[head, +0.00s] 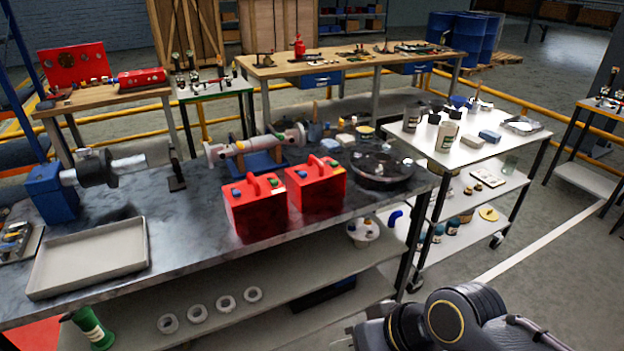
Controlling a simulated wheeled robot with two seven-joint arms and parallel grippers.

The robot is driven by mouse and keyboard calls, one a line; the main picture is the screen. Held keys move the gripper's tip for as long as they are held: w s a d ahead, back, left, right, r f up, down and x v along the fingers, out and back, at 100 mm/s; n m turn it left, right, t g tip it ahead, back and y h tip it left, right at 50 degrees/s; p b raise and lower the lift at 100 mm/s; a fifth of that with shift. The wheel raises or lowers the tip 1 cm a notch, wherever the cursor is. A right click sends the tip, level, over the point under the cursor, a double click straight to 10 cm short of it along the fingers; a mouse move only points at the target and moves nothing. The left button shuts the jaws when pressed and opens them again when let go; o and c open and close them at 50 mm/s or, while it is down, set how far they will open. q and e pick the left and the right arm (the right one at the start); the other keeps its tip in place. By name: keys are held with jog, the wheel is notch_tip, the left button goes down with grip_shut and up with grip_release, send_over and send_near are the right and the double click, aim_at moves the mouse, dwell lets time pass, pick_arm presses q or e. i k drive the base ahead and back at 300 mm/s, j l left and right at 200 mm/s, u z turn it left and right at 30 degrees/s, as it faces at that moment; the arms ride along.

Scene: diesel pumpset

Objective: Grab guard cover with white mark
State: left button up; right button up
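I cannot tell for certain which thing is the guard cover with the white mark. Two red box-shaped pieces with top handles stand side by side on the dark bench: the left one (255,212) and the right one (318,188). Their fronts carry small pale patches too small to read. A black round piece (380,168) lies to their right, with small things on it. My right arm, with its gripper (440,322), shows dark at the bottom right, in front of the bench and apart from these pieces. Its fingers cannot be made out. My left gripper is out of view.
The dark bench (190,225) bears an empty grey tray (90,258) at front left and a shaft assembly on a blue block (50,193). White rings (197,313) lie on its lower shelf. A white trolley (465,150) with bottles stands right. Floor at right is clear.

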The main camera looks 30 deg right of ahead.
aim_at(257, 191)
jog(key=i+l+u, duration=0.1)
jog(key=l, duration=0.2)
jog(key=i+l+u, duration=0.1)
jog(key=l, duration=0.25)
jog(key=i+l+u, duration=0.1)
jog(key=i+l, duration=0.15)
jog(key=i+l+u, duration=0.1)
jog(key=l, duration=0.3)
jog(key=i+l+u, duration=0.1)
jog(key=i+l, duration=0.25)
jog(key=i+l+u, duration=0.1)
jog(key=l, duration=0.3)
jog(key=i, duration=0.1)
